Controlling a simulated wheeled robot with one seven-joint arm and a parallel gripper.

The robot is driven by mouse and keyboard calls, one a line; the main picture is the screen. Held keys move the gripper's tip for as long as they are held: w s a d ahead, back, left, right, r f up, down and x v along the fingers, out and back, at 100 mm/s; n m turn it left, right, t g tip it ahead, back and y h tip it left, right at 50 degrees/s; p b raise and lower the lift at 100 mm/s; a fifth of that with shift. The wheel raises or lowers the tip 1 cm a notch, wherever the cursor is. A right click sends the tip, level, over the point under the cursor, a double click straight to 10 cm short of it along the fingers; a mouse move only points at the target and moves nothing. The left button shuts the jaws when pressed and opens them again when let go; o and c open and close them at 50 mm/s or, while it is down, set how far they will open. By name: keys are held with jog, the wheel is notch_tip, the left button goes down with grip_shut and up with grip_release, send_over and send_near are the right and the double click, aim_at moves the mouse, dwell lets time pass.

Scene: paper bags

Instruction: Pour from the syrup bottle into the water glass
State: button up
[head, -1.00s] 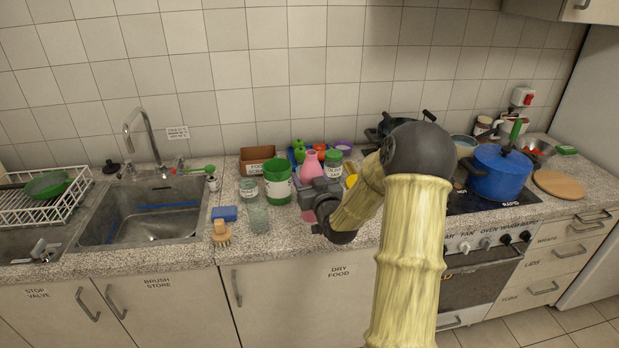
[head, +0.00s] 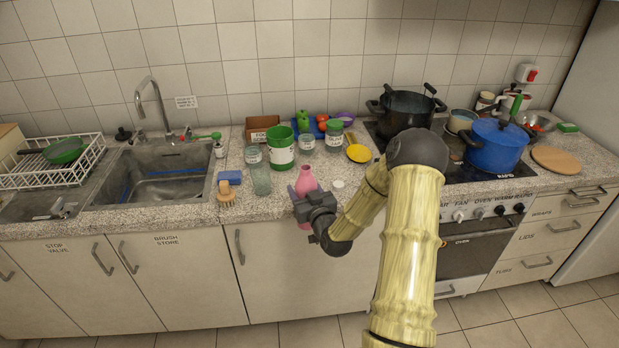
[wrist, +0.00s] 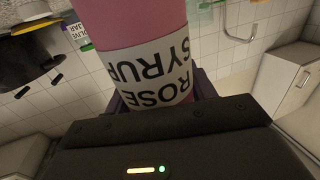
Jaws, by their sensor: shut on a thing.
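The syrup bottle is a pink bottle (head: 306,179) with a narrow neck. In the wrist view its white label (wrist: 155,72) reads "ROSE SYRUP". My gripper (head: 297,197) is shut on the bottle, which looks close to upright in the head view, in front of the counter's front edge area. The water glass appears to be the clear, tall glass (head: 260,178) on the counter, just left of the bottle. The bottle and glass are apart. My gripper hides the bottle's lower part. I cannot tell the glass's fill level.
A green-and-white can (head: 281,147) and labelled jars (head: 253,154) stand behind the glass. A white round lid (head: 338,184) lies right of the bottle. The stove is at right.

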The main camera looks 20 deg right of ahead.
jog(key=s+a+f, duration=0.5)
jog(key=a+f, duration=0.1)
jog(key=f, duration=0.2)
jog(key=s+a+f, duration=0.4)
jog(key=a+f, duration=0.3)
jog(key=f, duration=0.2)
jog(key=shift+s, duration=0.35)
